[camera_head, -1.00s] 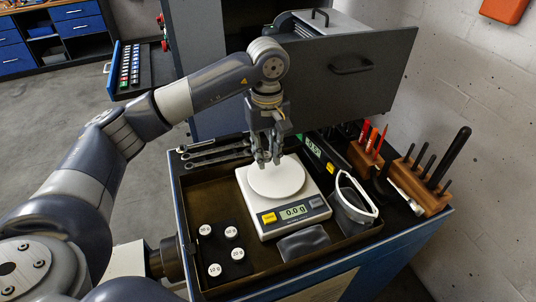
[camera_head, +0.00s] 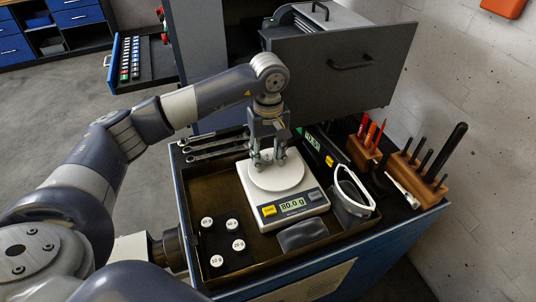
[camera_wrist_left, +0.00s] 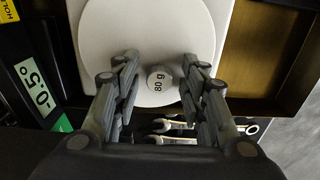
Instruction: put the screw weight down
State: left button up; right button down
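The scale's display (camera_head: 292,205) reads 80.0 g. My left gripper (camera_head: 268,160) points down over the pan. Its fingers are apart on both sides of the weight, with a visible gap on each side in the left wrist view (camera_wrist_left: 160,80). My right gripper is not in view.
Several white-topped weights (camera_head: 232,224) stand in a dark holder left of the scale, inside a brown tray (camera_head: 205,185). Wrenches (camera_head: 215,147) lie behind. A dark pouch (camera_head: 303,235), safety glasses (camera_head: 354,188) and wooden tool blocks (camera_head: 418,182) are nearby.

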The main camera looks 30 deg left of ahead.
aim_at(268, 158)
pick_arm(q)
jog(key=shift+r, duration=0.35)
notch_tip(268, 158, up, 12)
jog(key=b, duration=0.3)
jog(key=shift+f, duration=0.15)
dwell(0.5)
